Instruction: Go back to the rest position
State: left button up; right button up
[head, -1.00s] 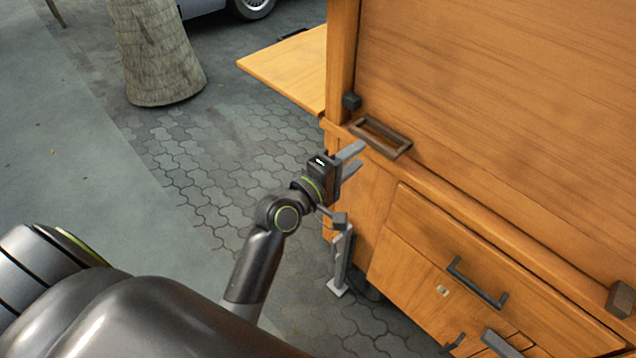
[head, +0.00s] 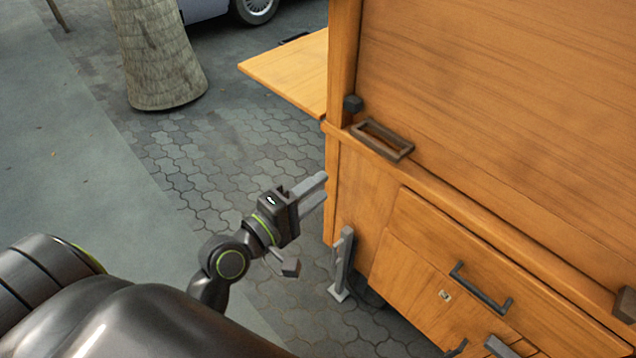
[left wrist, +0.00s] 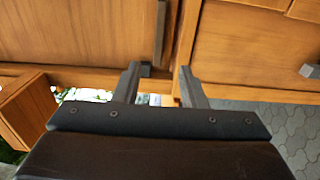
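My left gripper (head: 314,191) is in the middle of the head view, left of the wooden cabinet (head: 450,215) and apart from it. Its two fingers stand apart with nothing between them. In the left wrist view the gripper (left wrist: 158,85) shows both fingers spread, pointing toward the cabinet's wooden face (left wrist: 80,30).
The cabinet has a dark rectangular frame handle (head: 382,139) on its ledge, drawer handles (head: 480,288) and a metal leg (head: 342,265). A wooden side shelf (head: 290,70) sticks out left. A tree trunk (head: 160,55) stands at upper left. Paving (head: 215,150) between is clear.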

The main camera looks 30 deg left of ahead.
pick_arm(q)
jog(key=s+a+f+m+g+y+p, duration=0.1)
jog(key=s+a+f+m+g+y, duration=0.15)
jog(key=f, duration=0.85)
jog(key=s+a+f+m+g+y+p, duration=0.1)
jog(key=a+f+g+p, duration=0.15)
jog(key=f, duration=0.75)
jog(key=s+a+f+m+g+y+p, duration=0.1)
jog(key=a+f+g+y, duration=0.15)
jog(key=f, duration=0.85)
jog(key=s+a+f+m+g+p, duration=0.1)
jog(key=s+f, duration=0.4)
jog(key=s, duration=0.5)
jog(key=s+a+f+m+g+p, duration=0.1)
jog(key=s+f+m+g, duration=0.3)
jog(key=s, duration=0.6)
jog(key=s+a+f+m+g+y+p, duration=0.1)
jog(key=s+f+m+g, duration=0.2)
jog(key=s+f, duration=0.5)
jog(key=shift+s+a+f+m+p, duration=0.15)
jog(key=shift+s+a+m+p, duration=0.15)
jog(key=shift+s+m, duration=0.5)
jog(key=shift+s+n, duration=0.15)
jog(key=shift+n, duration=0.2)
